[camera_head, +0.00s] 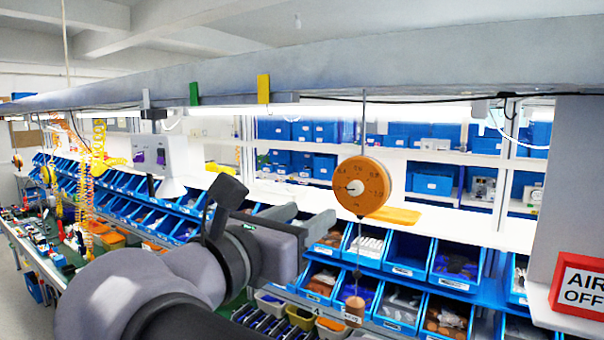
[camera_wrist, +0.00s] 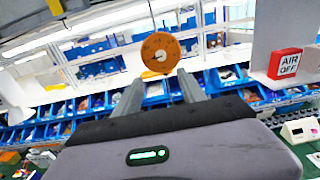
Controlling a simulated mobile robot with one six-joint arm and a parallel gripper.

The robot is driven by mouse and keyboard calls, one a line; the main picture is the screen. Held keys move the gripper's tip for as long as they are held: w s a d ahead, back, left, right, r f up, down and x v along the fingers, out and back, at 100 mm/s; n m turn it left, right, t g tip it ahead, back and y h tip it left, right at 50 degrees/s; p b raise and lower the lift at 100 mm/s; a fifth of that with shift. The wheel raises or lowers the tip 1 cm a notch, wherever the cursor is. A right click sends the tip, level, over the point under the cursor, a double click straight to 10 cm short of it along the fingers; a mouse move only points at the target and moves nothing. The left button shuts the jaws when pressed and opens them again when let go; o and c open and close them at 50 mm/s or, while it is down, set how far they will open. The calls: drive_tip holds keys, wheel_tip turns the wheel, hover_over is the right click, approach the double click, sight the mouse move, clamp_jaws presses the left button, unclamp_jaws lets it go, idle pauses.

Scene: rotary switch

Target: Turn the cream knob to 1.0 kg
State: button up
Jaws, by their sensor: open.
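The cream knob (camera_head: 355,187) sits at the centre of a round orange dial (camera_head: 374,203) that hangs from a thin rod under the grey beam. Small dark numbers ring the dial; I cannot read for sure which one the knob points at. In the wrist view the knob (camera_wrist: 160,56) and the dial (camera_wrist: 148,44) show just beyond the fingertips, between the fingers. My gripper (camera_head: 312,216) is open and empty, to the left of and below the dial in the head view, apart from it. The gripper also shows in the wrist view (camera_wrist: 160,78).
A small brown weight (camera_head: 354,308) hangs on a cord below the dial. Blue bins (camera_head: 456,262) line the racks behind. A red-framed AIR OFF sign (camera_head: 580,285) stands at the right by a grey post (camera_head: 572,180). Yellow coiled hoses (camera_head: 98,170) hang at the left.

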sight(353, 190)
drive_tip(key=p+x, duration=0.2)
drive_tip(key=x, duration=1.4)
drive_tip(key=shift+w+d+f, duration=0.2)
drive_tip(key=shift+d, duration=0.05)
drive_tip(key=shift+s, duration=0.1)
clamp_jaws()
